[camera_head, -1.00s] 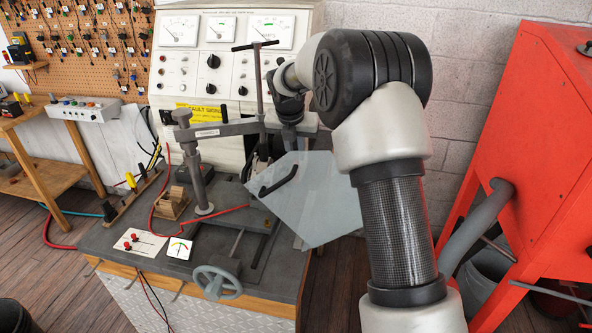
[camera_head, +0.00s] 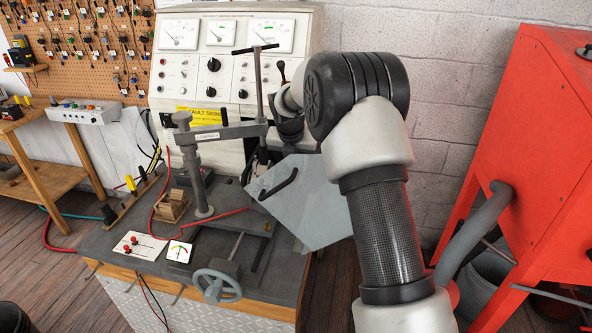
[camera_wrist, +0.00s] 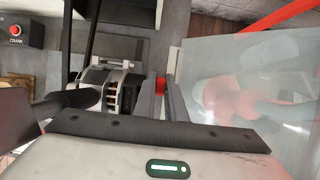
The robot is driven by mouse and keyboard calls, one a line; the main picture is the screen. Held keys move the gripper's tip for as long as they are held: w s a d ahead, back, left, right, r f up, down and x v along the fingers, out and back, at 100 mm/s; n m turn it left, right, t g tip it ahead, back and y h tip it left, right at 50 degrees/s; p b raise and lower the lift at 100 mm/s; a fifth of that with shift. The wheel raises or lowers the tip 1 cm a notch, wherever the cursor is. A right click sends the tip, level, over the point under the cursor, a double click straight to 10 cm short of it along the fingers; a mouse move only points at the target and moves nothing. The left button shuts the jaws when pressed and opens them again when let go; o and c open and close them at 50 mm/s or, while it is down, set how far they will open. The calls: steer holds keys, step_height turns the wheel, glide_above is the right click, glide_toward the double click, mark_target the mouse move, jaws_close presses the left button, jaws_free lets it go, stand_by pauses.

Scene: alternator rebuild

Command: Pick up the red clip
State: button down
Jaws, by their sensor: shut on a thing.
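The red clip (camera_wrist: 160,86) is a small red piece in the wrist view. It sits between the two grey fingers of my gripper (camera_wrist: 162,92), which are shut on it. Much of the clip is hidden by the fingers. In the head view my arm reaches down behind the clear shield, and I cannot make out the fingertips or the clip there.
The clear shield (camera_head: 318,208) with a black handle stands close to my gripper; it also fills the right of the wrist view (camera_wrist: 215,60). A grey clamp post (camera_head: 196,170), a handwheel (camera_head: 217,286) and a red lead lie left. A red cabinet (camera_head: 540,150) stands right.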

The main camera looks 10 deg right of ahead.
steer(key=shift+r, duration=0.15)
step_height(320, 180, up, 32)
steer(key=p, duration=0.9)
steer(key=shift+f, duration=0.2)
stand_by(0.5)
